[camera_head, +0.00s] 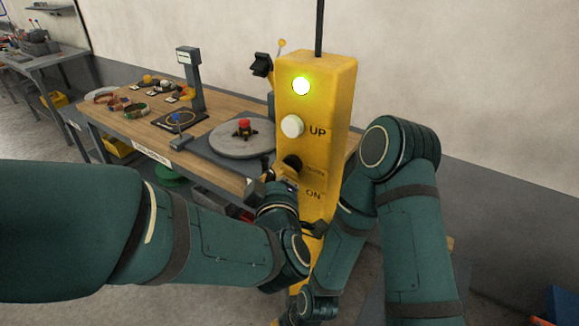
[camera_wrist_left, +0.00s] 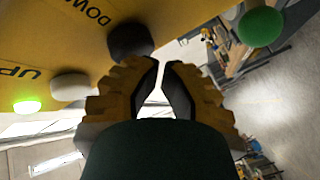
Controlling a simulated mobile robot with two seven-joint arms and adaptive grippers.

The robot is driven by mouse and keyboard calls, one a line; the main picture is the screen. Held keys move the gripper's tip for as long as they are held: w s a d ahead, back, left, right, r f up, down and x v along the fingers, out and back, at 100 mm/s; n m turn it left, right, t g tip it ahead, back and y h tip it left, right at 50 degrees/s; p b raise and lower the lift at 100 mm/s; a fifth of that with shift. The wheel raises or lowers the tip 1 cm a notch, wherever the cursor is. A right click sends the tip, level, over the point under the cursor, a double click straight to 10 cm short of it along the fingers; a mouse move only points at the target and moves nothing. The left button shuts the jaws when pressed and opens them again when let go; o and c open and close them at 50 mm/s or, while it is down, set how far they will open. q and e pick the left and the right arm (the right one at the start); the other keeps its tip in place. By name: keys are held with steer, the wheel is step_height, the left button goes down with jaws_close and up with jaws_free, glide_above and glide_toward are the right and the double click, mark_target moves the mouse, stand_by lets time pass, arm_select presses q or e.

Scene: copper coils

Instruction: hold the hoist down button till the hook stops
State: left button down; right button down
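The yellow hoist pendant (camera_head: 318,100) hangs upright in front of me in the head view. Its lamp (camera_head: 301,85) glows green, above a white UP button (camera_head: 292,126). The black down button (camera_head: 292,163) is below it; the left wrist view shows this button (camera_wrist_left: 130,40) beside the word DOWN. My left gripper (camera_wrist_left: 161,66) is shut and empty, its tips close by the down button. Whether they touch or press it I cannot tell. My right arm bends down along the pendant's right side; its fingers cannot be made out clearly. The hook is not recognisable in either view.
A green button (camera_wrist_left: 261,26) stands out from the pendant in the left wrist view. A workbench (camera_head: 135,125) behind the pendant holds a round grey plate (camera_head: 240,150) with a red-topped part, a post and several coils. A plain wall is at the right.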

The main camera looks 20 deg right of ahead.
arm_select(q)
steer(key=shift+w+d, duration=0.2)
steer(key=shift+d, duration=0.05)
stand_by(0.4)
stand_by(4.1)
steer(key=shift+s+a+b, duration=0.45)
steer(key=shift+s+a, duration=0.15)
steer(key=shift+a, duration=0.15)
steer(key=s+a, duration=0.1)
steer(key=a, duration=0.1)
steer(key=s+a+b, duration=0.1)
steer(key=s+a, duration=0.1)
stand_by(0.4)
stand_by(0.5)
